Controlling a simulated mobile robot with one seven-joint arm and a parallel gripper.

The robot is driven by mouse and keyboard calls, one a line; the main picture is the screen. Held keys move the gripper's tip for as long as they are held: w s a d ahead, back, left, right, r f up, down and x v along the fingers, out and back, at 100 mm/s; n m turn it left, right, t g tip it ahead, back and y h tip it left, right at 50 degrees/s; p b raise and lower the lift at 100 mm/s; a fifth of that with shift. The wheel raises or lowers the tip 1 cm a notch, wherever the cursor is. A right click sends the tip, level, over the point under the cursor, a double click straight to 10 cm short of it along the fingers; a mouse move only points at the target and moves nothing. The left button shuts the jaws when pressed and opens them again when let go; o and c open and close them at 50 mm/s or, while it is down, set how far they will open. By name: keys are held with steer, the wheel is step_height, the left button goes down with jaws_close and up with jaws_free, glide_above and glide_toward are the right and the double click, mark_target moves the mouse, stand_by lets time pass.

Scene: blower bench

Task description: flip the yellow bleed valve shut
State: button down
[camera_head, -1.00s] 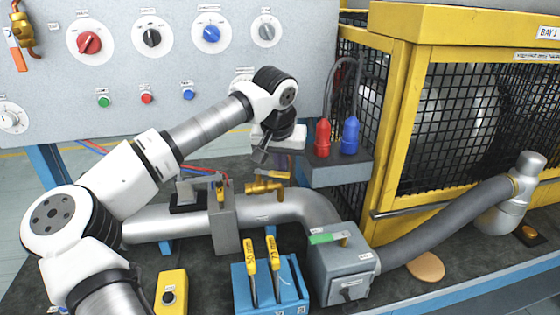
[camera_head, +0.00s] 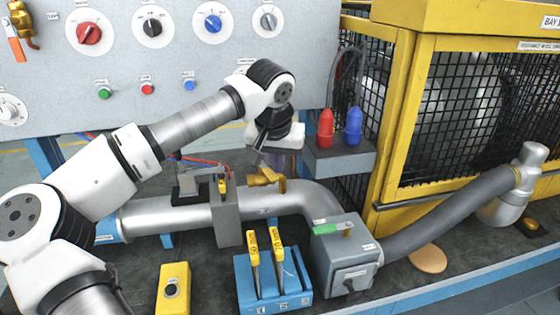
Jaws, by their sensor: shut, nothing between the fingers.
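The yellow-brass bleed valve (camera_head: 267,179) stands on top of the silver pipe (camera_head: 295,203), just right of a grey upright bracket. Its lever is hard to make out from its body, so I cannot tell its position. My gripper (camera_head: 272,161) points down just above and behind the valve, below the control panel. It is shut with nothing between the fingers. The fingertips are small and partly in shadow, and I cannot tell whether they touch the valve.
A grey shelf (camera_head: 340,160) with a red cap and a blue cap is to the right of my gripper. A yellow mesh cage (camera_head: 400,120) stands beyond it. In front are a blue tool holder (camera_head: 272,285) with yellow-handled tools and a grey box (camera_head: 342,262) with a green lever.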

steer(key=shift+w+a+p, duration=0.35)
steer(key=shift+w+a, duration=0.05)
steer(key=shift+w, duration=0.3)
steer(key=shift+d, duration=0.1)
